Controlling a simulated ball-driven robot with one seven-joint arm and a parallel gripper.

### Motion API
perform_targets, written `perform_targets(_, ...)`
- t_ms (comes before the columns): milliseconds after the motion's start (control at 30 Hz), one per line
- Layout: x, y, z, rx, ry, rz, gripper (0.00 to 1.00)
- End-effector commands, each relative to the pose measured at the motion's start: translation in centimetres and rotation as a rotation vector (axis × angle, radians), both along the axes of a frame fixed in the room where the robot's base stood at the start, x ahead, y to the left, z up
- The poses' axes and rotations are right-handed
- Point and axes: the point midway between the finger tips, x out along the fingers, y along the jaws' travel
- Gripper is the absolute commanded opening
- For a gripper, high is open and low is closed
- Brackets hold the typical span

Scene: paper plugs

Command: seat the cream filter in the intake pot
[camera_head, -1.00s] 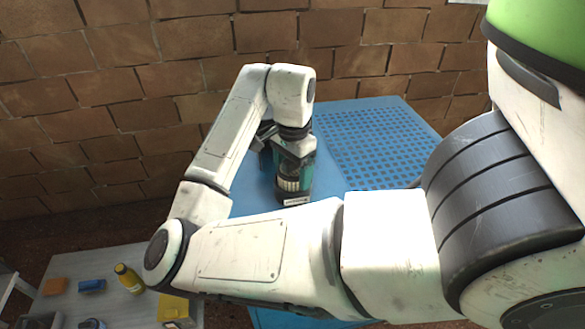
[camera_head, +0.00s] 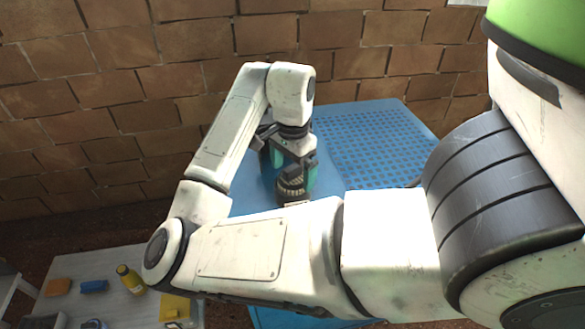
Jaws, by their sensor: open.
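My gripper (camera_head: 294,172) points down over the blue table, dark with teal parts, and its jaws are open. Just below it is a small ribbed cream piece (camera_head: 290,187), which looks like the cream filter, partly covered by the gripper. A pale label edge (camera_head: 296,203) shows under it, on what looks like the dark intake pot. My forearm hides most of the pot, so I cannot tell whether the filter is fully inside it.
The blue table (camera_head: 248,195) has a perforated blue panel (camera_head: 375,140) at right. A grey bench (camera_head: 85,270) at lower left holds an orange block (camera_head: 57,286), a blue block (camera_head: 94,286), a yellow bottle (camera_head: 129,278) and a yellow box (camera_head: 175,308). A brick wall stands behind.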

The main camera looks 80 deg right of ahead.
Motion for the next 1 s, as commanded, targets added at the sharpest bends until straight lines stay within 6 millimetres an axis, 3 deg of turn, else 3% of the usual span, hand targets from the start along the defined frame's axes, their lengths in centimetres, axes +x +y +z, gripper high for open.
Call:
perform_targets(633,0.0,0.0,3.6,0.000,-0.002,0.000,1.00)
perform_targets(1000,0.0,0.0,4.0,0.000,0.000,0.000,1.00)
